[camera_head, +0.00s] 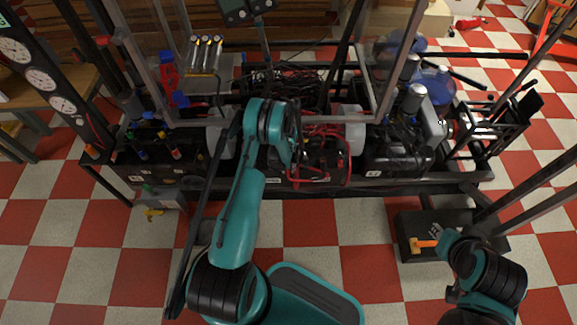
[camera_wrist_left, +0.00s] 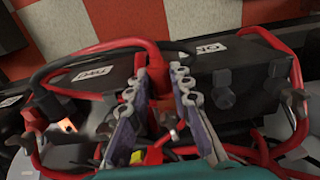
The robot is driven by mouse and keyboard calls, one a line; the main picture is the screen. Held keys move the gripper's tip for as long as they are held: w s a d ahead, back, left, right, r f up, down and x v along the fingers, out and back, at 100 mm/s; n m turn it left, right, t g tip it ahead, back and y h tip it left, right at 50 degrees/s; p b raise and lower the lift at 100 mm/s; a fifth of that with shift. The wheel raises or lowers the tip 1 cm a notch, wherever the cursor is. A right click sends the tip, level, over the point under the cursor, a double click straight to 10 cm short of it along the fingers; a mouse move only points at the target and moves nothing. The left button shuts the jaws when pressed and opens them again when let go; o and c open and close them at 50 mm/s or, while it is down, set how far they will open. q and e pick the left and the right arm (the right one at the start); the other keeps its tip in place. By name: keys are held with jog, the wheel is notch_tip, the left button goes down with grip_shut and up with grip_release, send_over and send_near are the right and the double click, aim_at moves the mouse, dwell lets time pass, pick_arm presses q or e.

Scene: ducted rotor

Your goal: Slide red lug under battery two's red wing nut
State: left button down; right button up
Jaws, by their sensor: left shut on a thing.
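My left gripper (camera_wrist_left: 168,85) reaches over the black batteries. Its two fingers are close together on a red cable (camera_wrist_left: 148,52), but the lug itself is hidden between or behind the fingers. Black batteries with white labels lie on both sides: one at left (camera_wrist_left: 75,85) and one at right (camera_wrist_left: 240,65). A dull reddish wing-shaped part (camera_wrist_left: 168,121) shows between the fingers; I cannot tell if it is the red wing nut. In the head view my left arm hides the gripper, above the middle batteries (camera_head: 310,178).
Red cables (camera_wrist_left: 298,75) loop around the batteries, and dark cables crowd the space behind. In the head view, a metal frame (camera_head: 380,65) rises behind the battery row. The checkered floor in front is mostly clear.

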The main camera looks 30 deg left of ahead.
aim_at(288, 173)
pick_arm(q)
jog(key=shift+s+d, duration=0.45)
jog(key=shift+s, duration=0.25)
jog(key=shift+s+d, duration=0.4)
jog(key=shift+s, duration=0.3)
jog(key=shift+s+d+r+p, duration=0.15)
jog(key=shift+s+r+p, duration=0.1)
jog(key=shift+r, duration=0.5)
jog(key=shift+s+d+r+p, duration=0.1)
jog(key=shift+s+d+r, duration=0.1)
jog(key=shift+r, duration=0.55)
jog(key=shift+w+a, duration=0.1)
